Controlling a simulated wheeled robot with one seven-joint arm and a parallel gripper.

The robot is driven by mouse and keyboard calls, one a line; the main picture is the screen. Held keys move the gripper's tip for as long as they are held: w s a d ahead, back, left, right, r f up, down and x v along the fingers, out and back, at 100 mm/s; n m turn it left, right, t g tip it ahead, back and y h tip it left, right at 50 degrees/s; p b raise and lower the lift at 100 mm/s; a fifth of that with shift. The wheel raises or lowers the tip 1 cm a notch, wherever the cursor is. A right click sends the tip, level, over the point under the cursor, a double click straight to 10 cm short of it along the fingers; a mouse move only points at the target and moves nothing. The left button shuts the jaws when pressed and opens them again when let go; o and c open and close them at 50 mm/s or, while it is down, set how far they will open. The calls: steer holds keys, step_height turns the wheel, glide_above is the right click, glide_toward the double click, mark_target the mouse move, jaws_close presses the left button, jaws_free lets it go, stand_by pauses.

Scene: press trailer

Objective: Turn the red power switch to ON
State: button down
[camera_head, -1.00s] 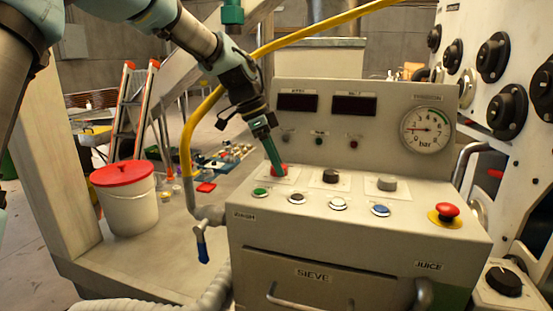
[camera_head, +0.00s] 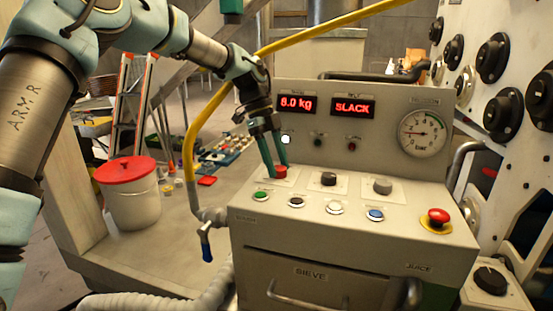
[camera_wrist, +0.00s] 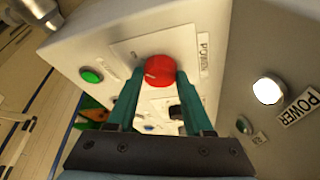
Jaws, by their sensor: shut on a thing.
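The red power switch (camera_head: 280,171) is a round knob at the upper left of the panel's sloped top. It also shows in the wrist view (camera_wrist: 160,70), beside a plate marked POWER. My gripper (camera_head: 278,168) reaches down to it from above, with its green fingers on either side of the knob. In the wrist view the gripper (camera_wrist: 160,80) is shut on the knob. A white lamp (camera_wrist: 268,90) labelled POWER is lit. The switch's ON mark is not readable.
Black (camera_head: 328,179) and grey (camera_head: 382,186) knobs sit to the right of the switch. A row of push buttons (camera_head: 335,208) lies in front, with a red mushroom button (camera_head: 438,216) at the right. A yellow hose (camera_head: 190,140) runs close behind my arm.

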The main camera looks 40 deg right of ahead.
stand_by(0.5)
steer(key=shift+c, duration=1.5)
jaws_free()
steer(key=b+v, duration=0.2)
steer(key=v, duration=0.8)
steer(key=shift+r, duration=0.35)
steer(key=shift+w, duration=0.1)
